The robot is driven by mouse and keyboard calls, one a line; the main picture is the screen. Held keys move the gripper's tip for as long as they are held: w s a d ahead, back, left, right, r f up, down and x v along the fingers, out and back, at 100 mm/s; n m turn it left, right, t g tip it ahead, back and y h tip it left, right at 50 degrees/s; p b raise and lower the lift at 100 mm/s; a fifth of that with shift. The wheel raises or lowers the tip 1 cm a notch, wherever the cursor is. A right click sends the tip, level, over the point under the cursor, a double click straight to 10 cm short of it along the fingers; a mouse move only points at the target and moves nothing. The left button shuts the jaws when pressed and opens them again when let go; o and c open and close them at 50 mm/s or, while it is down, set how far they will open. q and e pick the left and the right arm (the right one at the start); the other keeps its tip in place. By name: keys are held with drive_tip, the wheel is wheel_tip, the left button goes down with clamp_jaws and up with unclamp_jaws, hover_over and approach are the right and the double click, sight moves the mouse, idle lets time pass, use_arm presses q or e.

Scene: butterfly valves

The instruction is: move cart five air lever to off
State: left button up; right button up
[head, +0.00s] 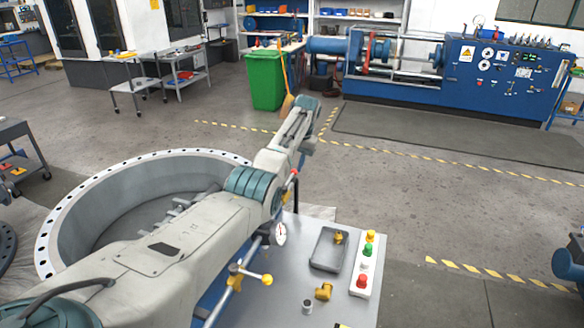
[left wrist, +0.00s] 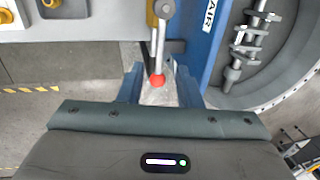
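The air lever (left wrist: 159,45) is a silver rod with a red ball end, hanging from a yellow valve body beside a blue upright labelled AIR (left wrist: 209,14) in the left wrist view. Its red ball (left wrist: 157,80) lies between the two fingers of my left gripper (left wrist: 158,72), which is open with a visible gap on each side of the ball. In the head view the red ball (head: 294,172) shows just below my left gripper (head: 303,158), at the cart's far edge. My arm hides most of the lever and valve there. My right gripper is not in view.
The cart top (head: 290,300) carries a grey tray (head: 330,250), a brass fitting (head: 323,291) and a button box (head: 364,265). A gauge (head: 280,233) and a yellow-handled valve (head: 237,275) sit along its left side. A big flanged ring (head: 100,190) stands left of the cart.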

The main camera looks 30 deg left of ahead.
sight(291, 177)
use_arm(q)
drive_tip(key=f, duration=0.4)
drive_tip(key=shift+w+a+p, duration=0.25)
drive_tip(key=shift+a+p, duration=0.1)
drive_tip(key=shift+a, duration=0.05)
drive_tip(key=shift+s+f, duration=0.15)
drive_tip(key=shift+s, duration=0.15)
drive_tip(key=shift+w+f, duration=0.1)
drive_tip(key=shift+w, duration=0.05)
clamp_jaws()
